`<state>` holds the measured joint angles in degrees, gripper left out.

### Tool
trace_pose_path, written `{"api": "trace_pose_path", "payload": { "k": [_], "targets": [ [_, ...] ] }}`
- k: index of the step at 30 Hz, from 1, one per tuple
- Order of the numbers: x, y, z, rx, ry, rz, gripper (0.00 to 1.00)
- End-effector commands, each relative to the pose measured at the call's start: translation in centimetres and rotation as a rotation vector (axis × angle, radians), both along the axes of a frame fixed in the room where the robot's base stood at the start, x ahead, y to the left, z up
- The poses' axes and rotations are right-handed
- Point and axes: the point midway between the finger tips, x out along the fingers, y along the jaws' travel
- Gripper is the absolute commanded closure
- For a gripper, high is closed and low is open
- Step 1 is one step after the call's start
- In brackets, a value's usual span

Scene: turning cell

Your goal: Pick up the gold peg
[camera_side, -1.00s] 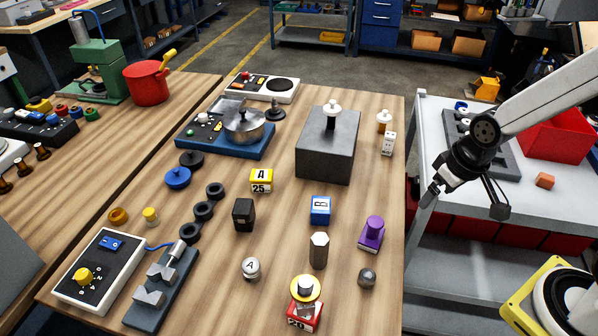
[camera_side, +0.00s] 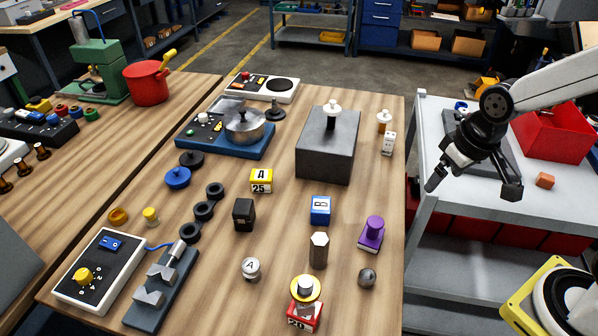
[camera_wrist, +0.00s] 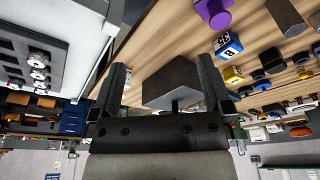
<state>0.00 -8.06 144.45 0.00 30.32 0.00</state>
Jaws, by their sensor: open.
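A small yellow-gold cylinder (camera_side: 151,217) stands at the left of the wooden table in the side view; it is the clearest match for the gold peg. A gold-brown piece (camera_side: 383,128) with a white top stands near the table's far right corner, and I cannot tell whether it is a peg. My gripper (camera_side: 474,180) is open and empty, off the table's right edge and above the grey cart, far from the yellow-gold cylinder. In the wrist view my gripper (camera_wrist: 162,68) has its two fingers apart, with a dark block (camera_wrist: 172,84) visible beyond them. I cannot make out the yellow-gold cylinder there.
The wooden table (camera_side: 285,215) is crowded: a large dark block (camera_side: 325,160), a purple piece (camera_side: 371,235), a blue cube (camera_side: 320,212), and a red block with a yellow disc (camera_side: 305,287). A red bin (camera_side: 553,128) stands on the cart (camera_side: 425,145).

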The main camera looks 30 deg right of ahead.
Motion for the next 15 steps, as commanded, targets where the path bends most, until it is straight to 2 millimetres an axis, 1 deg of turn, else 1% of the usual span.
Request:
{"api": "trace_pose_path", "payload": {
  "k": [3,8,15],
  "targets": [
    [0.1,0.0,0.9,0.004,-0.001,-0.006,0.00],
    [1.0,-0.2,0.8,0.052,0.016,-0.103,0.00],
    [3.0,-0.5,0.8,0.144,0.040,-0.283,0.00]
  ]
}}
